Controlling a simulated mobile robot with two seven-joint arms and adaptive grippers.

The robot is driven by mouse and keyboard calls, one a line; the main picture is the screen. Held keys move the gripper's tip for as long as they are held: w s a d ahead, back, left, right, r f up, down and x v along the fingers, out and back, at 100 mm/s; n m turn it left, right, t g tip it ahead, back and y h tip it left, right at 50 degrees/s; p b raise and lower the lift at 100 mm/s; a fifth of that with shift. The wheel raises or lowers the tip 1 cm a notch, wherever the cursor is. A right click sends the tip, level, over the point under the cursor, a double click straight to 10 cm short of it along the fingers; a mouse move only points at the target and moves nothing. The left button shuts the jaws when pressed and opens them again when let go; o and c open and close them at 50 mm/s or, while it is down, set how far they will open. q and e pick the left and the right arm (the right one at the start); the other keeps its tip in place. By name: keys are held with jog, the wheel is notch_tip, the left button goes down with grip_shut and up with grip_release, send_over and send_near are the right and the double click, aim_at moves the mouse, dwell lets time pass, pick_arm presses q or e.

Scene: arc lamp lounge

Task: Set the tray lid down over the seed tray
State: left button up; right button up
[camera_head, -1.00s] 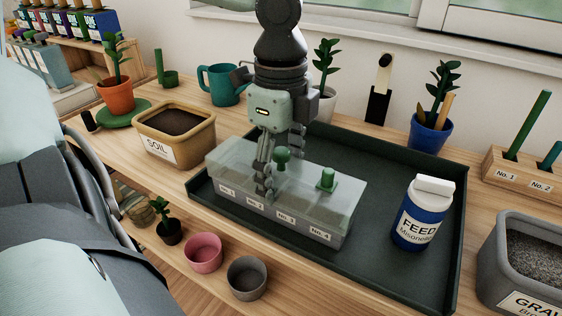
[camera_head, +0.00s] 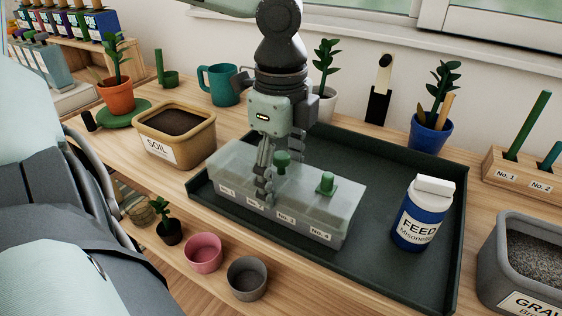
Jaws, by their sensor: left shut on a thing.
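The tray lid (camera_head: 342,203) is a translucent box-like cover with green knobs on top. It lies over the seed tray (camera_head: 322,237), a grey tray with labels No. 1 to No. 4 along its front. The lid looks level and lined up with the tray; I cannot tell whether it rests fully on it. My left gripper (camera_head: 264,186) points down and is shut on the lid near its middle-left. Its fingers hide the exact grip spot. Two green knobs show to the right of the fingers. My right gripper is not in view.
The seed tray stands in a dark shallow tray (camera_head: 405,267). A blue feed bottle (camera_head: 410,235) stands to the right. A soil tub (camera_head: 207,137) is at the left, with pink (camera_head: 203,262) and grey (camera_head: 246,290) pots in front. A teal mug (camera_head: 222,88) is behind.

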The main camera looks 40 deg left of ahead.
pick_arm(q)
jog(key=o, duration=1.4)
notch_tip(320, 180, up, 12)
jog(key=shift+r, duration=0.1)
notch_tip(320, 180, down, 12)
jog(key=shift+f, duration=0.1)
jog(key=shift+r, duration=0.3)
